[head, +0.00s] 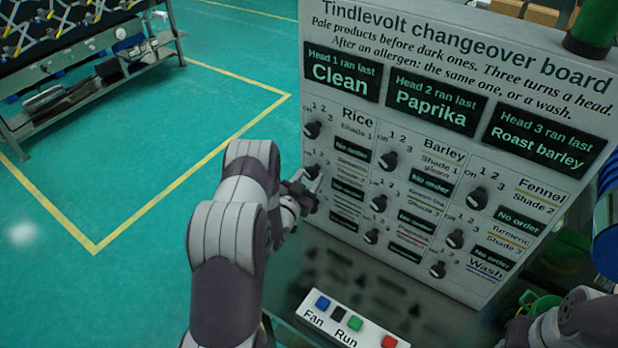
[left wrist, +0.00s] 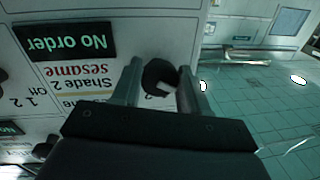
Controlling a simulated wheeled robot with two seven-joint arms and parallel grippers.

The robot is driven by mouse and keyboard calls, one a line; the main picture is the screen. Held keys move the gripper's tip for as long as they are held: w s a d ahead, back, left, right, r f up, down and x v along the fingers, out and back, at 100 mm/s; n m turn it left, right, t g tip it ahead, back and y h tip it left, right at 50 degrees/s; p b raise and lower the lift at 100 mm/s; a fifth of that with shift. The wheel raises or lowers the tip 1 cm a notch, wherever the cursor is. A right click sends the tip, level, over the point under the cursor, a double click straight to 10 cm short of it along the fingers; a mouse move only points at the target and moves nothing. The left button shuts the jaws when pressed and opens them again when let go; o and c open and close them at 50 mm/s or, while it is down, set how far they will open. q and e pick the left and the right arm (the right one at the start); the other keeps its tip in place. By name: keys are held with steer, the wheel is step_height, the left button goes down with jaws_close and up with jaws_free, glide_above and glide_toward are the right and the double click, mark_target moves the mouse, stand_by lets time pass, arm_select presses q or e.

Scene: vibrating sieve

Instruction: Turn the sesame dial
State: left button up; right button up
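The sesame dial is the dark knob (left wrist: 160,76) beside the upside-down "Shade 2 sesame" label (left wrist: 84,77) in the left wrist view. In the head view it sits in the left column, second row, of the white changeover board (head: 465,55), largely hidden by my gripper. My left gripper (head: 305,186) is at the board's left edge. Its fingers (left wrist: 160,85) are open, one on each side of the knob; I cannot tell whether they touch it. Part of my right arm shows at the lower right of the head view, but its gripper does not.
Other dials, such as the Rice dial (head: 312,129) just above and the Barley dial (head: 388,161) to the right, are close by. A button panel (head: 350,322) with blue, black, green and red buttons lies below. Green floor left of the board is open.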

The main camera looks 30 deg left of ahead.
arm_select(q)
steer(key=shift+f+m+b, duration=0.15)
steer(key=shift+m+b, duration=0.65)
steer(key=shift+b, duration=0.25)
steer(key=m+b, duration=0.3)
steer(key=shift+a+t, duration=0.1)
steer(key=shift+t, duration=0.2)
steer(key=shift+m+h+b, duration=0.3)
steer(key=shift+m+b, duration=1.5)
steer(key=shift+b, duration=0.05)
steer(key=o, duration=1.1)
steer(key=shift+c, duration=0.2)
steer(key=shift+s+r, duration=0.15)
steer(key=shift+r, duration=0.1)
